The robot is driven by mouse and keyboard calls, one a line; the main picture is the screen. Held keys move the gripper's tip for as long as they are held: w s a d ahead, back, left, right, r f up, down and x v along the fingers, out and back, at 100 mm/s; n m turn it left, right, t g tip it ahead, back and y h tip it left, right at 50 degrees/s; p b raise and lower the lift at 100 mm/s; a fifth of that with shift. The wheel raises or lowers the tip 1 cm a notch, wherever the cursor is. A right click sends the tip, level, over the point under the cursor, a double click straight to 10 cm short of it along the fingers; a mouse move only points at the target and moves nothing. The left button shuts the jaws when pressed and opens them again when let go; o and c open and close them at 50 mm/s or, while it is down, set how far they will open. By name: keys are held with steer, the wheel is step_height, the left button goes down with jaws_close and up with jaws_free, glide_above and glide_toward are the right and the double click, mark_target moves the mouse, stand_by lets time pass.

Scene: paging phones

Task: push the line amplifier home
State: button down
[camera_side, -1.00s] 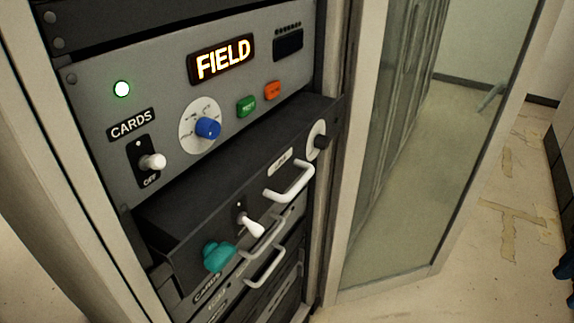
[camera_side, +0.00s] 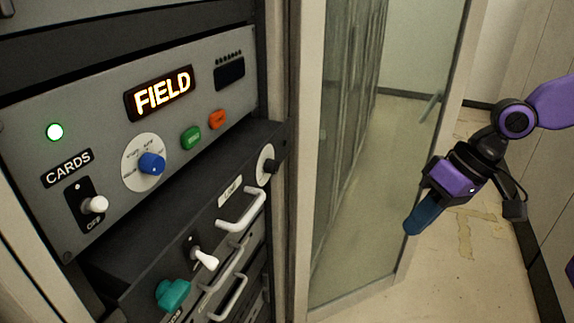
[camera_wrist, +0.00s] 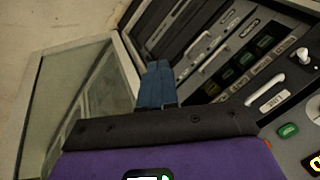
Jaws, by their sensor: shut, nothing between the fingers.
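The line amplifier is a dark drawer unit (camera_side: 172,207) that sticks out of the rack below the grey panel in the side view. Its front carries a white handle (camera_side: 241,210), a small pale label, a toggle and a teal knob (camera_side: 173,294). In the wrist view a label that seems to read LINE (camera_wrist: 272,103) shows at the right beside a white handle. My gripper (camera_side: 412,228) is at the right in the side view, well apart from the drawer, in front of the glass door. Its blue fingers (camera_wrist: 155,84) are shut and empty.
The grey panel above has a lit FIELD display (camera_side: 160,93), a blue dial (camera_side: 151,163), a green button, an orange button and a CARDS switch (camera_side: 94,205). More handled units sit below the drawer. An open glass door (camera_side: 370,200) stands right of the rack.

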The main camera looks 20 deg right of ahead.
mark_target(277, 155)
steer(key=w+a+r+m+t+y, duration=0.1)
steer(key=w+a+r+m+t, duration=0.15)
steer(key=w+m, duration=0.4)
steer(key=w+a+r+m+t+y, duration=0.15)
steer(key=w+r+m, duration=0.25)
steer(key=w, duration=0.6)
steer(key=w+r+x, duration=0.1)
steer(key=x, duration=1.2)
steer(key=shift+w+a+r+h, duration=0.15)
steer(key=shift+w+r+h, duration=0.05)
steer(key=shift+w+h, duration=0.15)
steer(key=w+a, duration=0.6)
steer(key=shift+r, duration=0.1)
steer(key=shift+s+a+t, duration=0.1)
steer(key=shift+t, duration=0.2)
steer(key=s+d, duration=0.2)
steer(key=d, duration=0.1)
steer(key=shift+s, duration=0.4)
steer(key=v, duration=1)
steer(key=shift+d, duration=0.2)
